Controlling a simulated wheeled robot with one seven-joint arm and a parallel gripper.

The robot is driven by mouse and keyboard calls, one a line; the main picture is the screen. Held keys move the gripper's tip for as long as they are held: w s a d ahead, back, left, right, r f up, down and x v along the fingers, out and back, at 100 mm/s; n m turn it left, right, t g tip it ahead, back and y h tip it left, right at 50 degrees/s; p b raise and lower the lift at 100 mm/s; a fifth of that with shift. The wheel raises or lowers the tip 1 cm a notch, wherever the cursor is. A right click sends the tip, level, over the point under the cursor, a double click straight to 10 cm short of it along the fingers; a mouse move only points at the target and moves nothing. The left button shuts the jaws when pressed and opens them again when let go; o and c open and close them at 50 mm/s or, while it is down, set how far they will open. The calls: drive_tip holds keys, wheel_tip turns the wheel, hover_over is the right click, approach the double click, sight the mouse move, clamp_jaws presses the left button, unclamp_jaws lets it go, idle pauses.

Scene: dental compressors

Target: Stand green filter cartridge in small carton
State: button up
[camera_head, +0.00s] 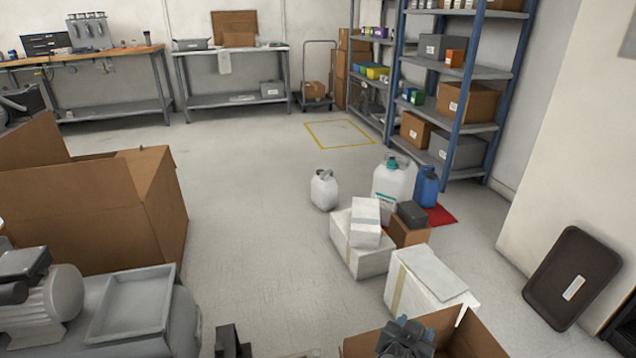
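An open brown carton (464,334) stands at the bottom edge, right of the middle, and is cut off by the frame. A dark grey, jointed-looking shape (404,338) is in front of or inside it; it may be my gripper, but I cannot tell. No fingertips show clearly, and nothing can be seen held. I cannot make out a green filter cartridge. The carton's floor is hidden.
White boxes (424,284) and jugs (391,184) stand behind the carton. A dark tray (572,277) leans on the right wall. A large brown carton (90,210) and a compressor (50,305) are at left. The middle floor is clear.

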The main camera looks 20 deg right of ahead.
drive_tip(key=w+a+r+n+t+y+b, duration=0.1)
drive_tip(key=a, duration=0.1)
drive_tip(key=w+a+r+n+t+y+b, duration=0.1)
drive_tip(key=w+a+n, duration=0.1)
drive_tip(key=a, duration=0.1)
drive_tip(key=w+a+r+n+t+y+b, duration=0.1)
drive_tip(key=a+y, duration=0.1)
drive_tip(key=shift+w+a+n+b, duration=0.2)
drive_tip(key=shift+w+n+b, duration=0.05)
drive_tip(key=shift+n+b, duration=0.15)
drive_tip(key=w+a+r+n+t+y, duration=0.1)
drive_tip(key=a+r+n+y, duration=0.2)
drive_tip(key=a+r, duration=0.1)
drive_tip(key=s+r+n+y+p, duration=0.1)
drive_tip(key=s+r+p, duration=0.1)
drive_tip(key=p, duration=0.5)
drive_tip(key=s+r+n+y+p, duration=0.1)
drive_tip(key=s+r+p, duration=0.1)
drive_tip(key=p, duration=0.5)
drive_tip(key=s+r+y+p, duration=0.1)
drive_tip(key=s+r+p, duration=0.2)
drive_tip(key=p, duration=0.5)
drive_tip(key=shift+a+r+n+t, duration=0.15)
drive_tip(key=shift+a+n+t, duration=0.1)
drive_tip(key=shift+n+t, duration=0.15)
